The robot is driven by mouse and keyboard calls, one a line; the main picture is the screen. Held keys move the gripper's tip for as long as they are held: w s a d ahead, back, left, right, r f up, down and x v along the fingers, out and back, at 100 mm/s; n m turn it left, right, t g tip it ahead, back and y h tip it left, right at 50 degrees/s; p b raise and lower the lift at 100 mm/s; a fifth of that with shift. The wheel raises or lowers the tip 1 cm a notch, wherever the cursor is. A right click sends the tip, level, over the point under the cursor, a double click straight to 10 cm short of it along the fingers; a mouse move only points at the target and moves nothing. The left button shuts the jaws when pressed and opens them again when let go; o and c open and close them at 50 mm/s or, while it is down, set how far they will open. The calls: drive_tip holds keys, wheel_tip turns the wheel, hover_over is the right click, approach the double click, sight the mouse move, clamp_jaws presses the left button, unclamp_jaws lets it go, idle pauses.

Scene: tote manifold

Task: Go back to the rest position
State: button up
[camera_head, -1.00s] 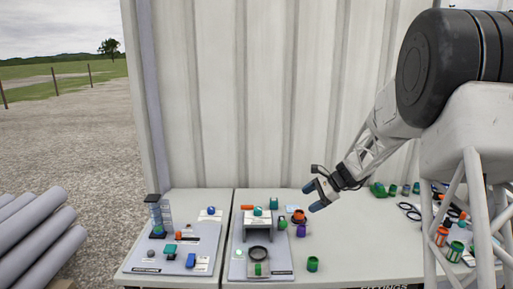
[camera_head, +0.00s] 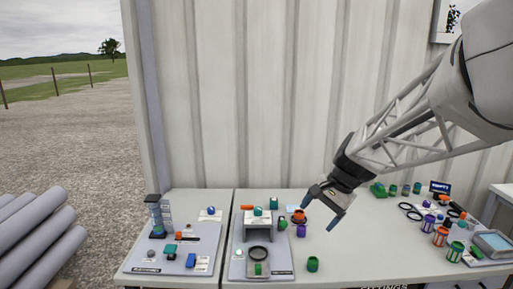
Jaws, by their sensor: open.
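My gripper (camera_head: 319,212) hangs above the right-hand table, with its two dark blue fingertips spread apart and nothing between them. My arm reaches in from the right edge. Below and left of the gripper, an orange ring-like part (camera_head: 299,216) and a purple part (camera_head: 301,230) stand on the table, apart from the fingers as far as I can tell. A green cylinder (camera_head: 313,264) stands alone near the front edge.
A grey board (camera_head: 285,256) holds a bracket and a black ring. Another board (camera_head: 207,240) with small coloured parts lies at left. Several green, orange and purple fittings, black rings and a tray (camera_head: 494,242) crowd the right. A corrugated wall (camera_head: 270,100) stands behind. The table's middle is fairly clear.

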drive_tip(key=s+d+n+t+h, duration=0.1)
drive_tip(key=s+n+h, duration=0.4)
drive_tip(key=s, duration=2.1)
drive_tip(key=d+n, duration=0.1)
drive_tip(key=n, duration=0.1)
drive_tip(key=shift+s+f+n+t, duration=0.15)
drive_tip(key=shift+s+n+t, duration=0.1)
drive_tip(key=shift+n+t, duration=0.15)
